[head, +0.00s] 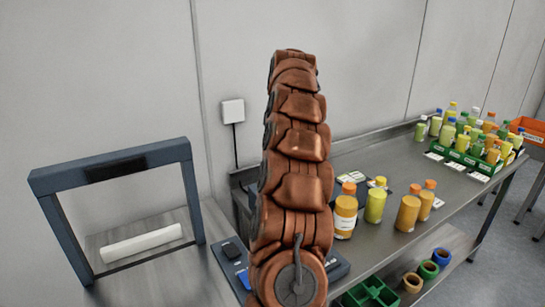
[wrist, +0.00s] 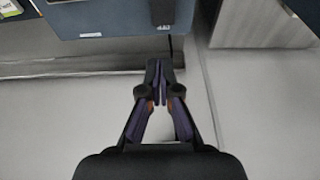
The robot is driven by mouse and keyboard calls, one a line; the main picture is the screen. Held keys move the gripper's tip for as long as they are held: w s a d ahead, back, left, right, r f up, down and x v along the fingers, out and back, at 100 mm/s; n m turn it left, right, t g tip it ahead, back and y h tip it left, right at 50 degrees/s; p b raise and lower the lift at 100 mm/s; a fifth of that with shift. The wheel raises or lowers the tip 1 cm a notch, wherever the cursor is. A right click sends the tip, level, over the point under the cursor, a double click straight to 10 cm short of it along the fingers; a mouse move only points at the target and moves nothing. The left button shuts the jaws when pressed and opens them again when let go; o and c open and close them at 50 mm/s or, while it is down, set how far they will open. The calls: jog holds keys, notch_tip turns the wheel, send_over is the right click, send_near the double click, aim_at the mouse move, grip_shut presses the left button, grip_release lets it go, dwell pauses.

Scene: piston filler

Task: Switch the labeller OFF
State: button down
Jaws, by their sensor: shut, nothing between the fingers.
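A low blue-grey machine (head: 338,268), perhaps the labeller, sits on the steel bench, mostly hidden behind my arm in the head view. A small black box (head: 232,250) shows on its left part. In the wrist view a blue-grey panel (wrist: 105,22) fills the top, with a dark switch-like block (wrist: 162,12) and a small light label beneath it. My gripper (wrist: 158,72) is shut and empty. Its tips point at the panel's lower edge, just below the dark block, and I see no clear contact. My gripper is hidden in the head view.
A dark frame (head: 110,168) with a white roll (head: 142,243) stands at the left. Orange and yellow bottles (head: 346,212) stand right of my arm. A green crate (head: 465,158) of bottles is further back. A white wall box (head: 232,111) has a hanging cable.

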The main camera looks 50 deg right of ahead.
jog(key=shift+v, duration=0.95)
jog(key=shift+w, duration=0.2)
jog(key=s+a+f+n+g+y, duration=0.1)
jog(key=s+a+n+g+y, duration=0.2)
jog(key=a, duration=2.7)
jog(key=s+a+f+h, duration=0.1)
jog(key=s+a+f, duration=0.2)
jog(key=s+a, duration=0.3)
jog(key=s+a+f, duration=0.3)
jog(key=s+a, duration=0.2)
jog(key=s, duration=0.3)
jog(key=s+a+f+g, duration=0.1)
jog(key=s+f, duration=0.2)
jog(key=s, duration=0.4)
jog(key=s+a+f+h, duration=0.1)
jog(key=s+f, duration=0.3)
jog(key=s, duration=0.4)
jog(key=shift+s+a+g, duration=0.15)
jog(key=shift+a+g, duration=0.25)
jog(key=shift+a, duration=0.35)
